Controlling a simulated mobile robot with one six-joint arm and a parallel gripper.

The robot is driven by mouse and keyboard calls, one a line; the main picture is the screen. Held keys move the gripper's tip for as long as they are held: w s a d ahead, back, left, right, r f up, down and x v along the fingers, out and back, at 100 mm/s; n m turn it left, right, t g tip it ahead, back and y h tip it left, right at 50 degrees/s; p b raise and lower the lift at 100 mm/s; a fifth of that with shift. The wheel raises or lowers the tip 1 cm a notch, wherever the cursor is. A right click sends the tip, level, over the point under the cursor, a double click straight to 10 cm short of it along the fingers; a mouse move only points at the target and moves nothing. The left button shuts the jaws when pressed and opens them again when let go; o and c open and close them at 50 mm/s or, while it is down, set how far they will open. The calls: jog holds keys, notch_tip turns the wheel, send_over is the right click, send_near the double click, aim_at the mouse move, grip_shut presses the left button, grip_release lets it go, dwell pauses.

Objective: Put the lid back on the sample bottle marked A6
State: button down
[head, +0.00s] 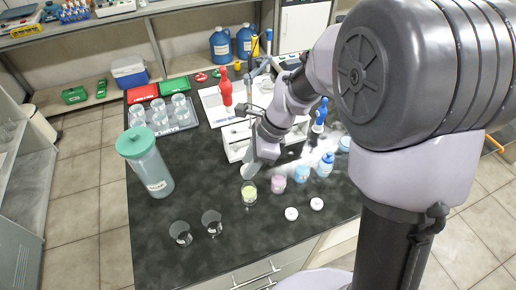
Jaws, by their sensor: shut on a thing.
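My gripper (255,161) is low over the black bench, shut on a small pale round thing that looks like a white lid (250,170). It is just behind an open bottle with yellow-green contents (249,193) and seems apart from it. To the right stand a pink bottle (278,184), a light-blue bottle (300,174) and a taller blue bottle (325,165). Two white lids (291,213) (317,203) lie on the bench in front of them. The labels are too small to read, so I cannot tell which bottle is A6.
A large green-lidded jar (146,165) and two empty beakers (180,233) (212,222) stand to the left. Several glasses stand on a tray (190,124) at back left. A white rack (235,145) is behind my gripper. The bench's front left is mostly clear.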

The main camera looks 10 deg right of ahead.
jog(key=shift+f+b, duration=2.5)
jog(key=shift+f, duration=0.65)
jog(key=shift+f, duration=0.15)
jog(key=c, duration=0.9)
grip_release()
jog(key=o, duration=0.5)
notch_tip(320, 180, up, 7)
jog(key=p, duration=0.6)
jog(key=shift+p, duration=0.35)
grip_shut()
